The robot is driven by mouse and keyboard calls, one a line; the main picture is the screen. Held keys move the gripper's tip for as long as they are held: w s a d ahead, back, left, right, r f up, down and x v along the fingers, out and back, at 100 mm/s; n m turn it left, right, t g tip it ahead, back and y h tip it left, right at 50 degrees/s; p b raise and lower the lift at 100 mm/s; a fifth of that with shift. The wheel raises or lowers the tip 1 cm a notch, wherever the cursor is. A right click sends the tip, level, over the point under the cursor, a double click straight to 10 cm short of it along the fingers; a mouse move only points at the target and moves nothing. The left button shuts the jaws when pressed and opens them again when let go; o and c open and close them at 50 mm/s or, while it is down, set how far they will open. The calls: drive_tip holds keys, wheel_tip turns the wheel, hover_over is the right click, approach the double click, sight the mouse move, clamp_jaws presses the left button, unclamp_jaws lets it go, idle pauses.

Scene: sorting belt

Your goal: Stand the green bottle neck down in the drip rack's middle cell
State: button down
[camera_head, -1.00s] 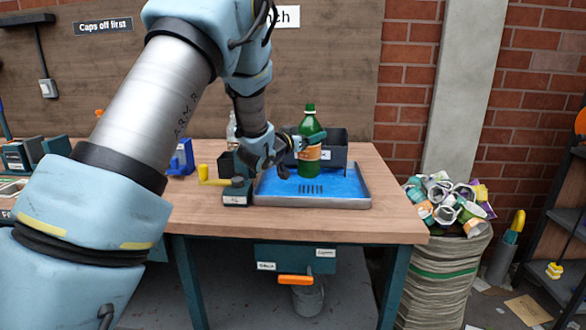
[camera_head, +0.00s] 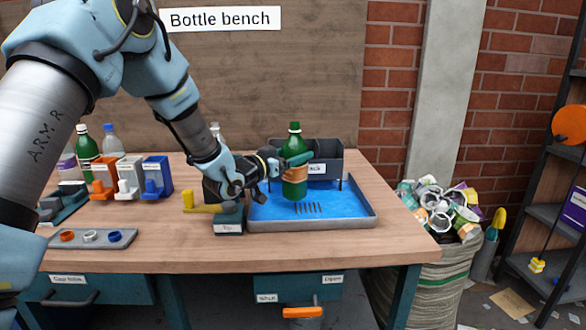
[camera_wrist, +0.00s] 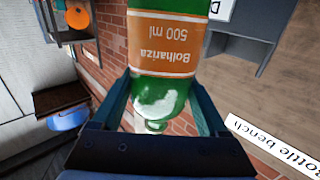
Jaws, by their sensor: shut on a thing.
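The green bottle (camera_head: 294,186) is upright, neck up, with a green cap and an orange label. My gripper (camera_head: 288,163) is shut on its upper part, from the left. The bottle is over the blue tray (camera_head: 350,209); I cannot tell whether its base touches it. In the wrist view the bottle (camera_wrist: 165,85) sits between both fingers (camera_wrist: 165,105), its label upside down in the picture. The drip rack seems to be the dark box with cells (camera_head: 326,157) behind the bottle; its middle cell is partly hidden by the bottle.
Orange, white and blue holders (camera_head: 128,178), more bottles (camera_head: 87,147) and a grey cap tray (camera_head: 92,239) are farther left. The bench front middle is clear. A full sack (camera_head: 430,260) stands right.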

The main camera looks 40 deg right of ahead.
sight(295, 168)
drive_tip(key=shift+f+p, duration=0.3)
drive_tip(key=shift+f, duration=1.6)
drive_tip(key=shift+f, duration=0.2)
unclamp_jaws()
drive_tip(key=shift+r, duration=0.1)
drive_tip(key=shift+s, duration=0.1)
drive_tip(key=shift+r, duration=0.1)
drive_tip(key=s+a+b, duration=0.1)
drive_tip(key=a+b, duration=0.1)
drive_tip(key=a, duration=1)
drive_tip(key=shift+b, duration=0.4)
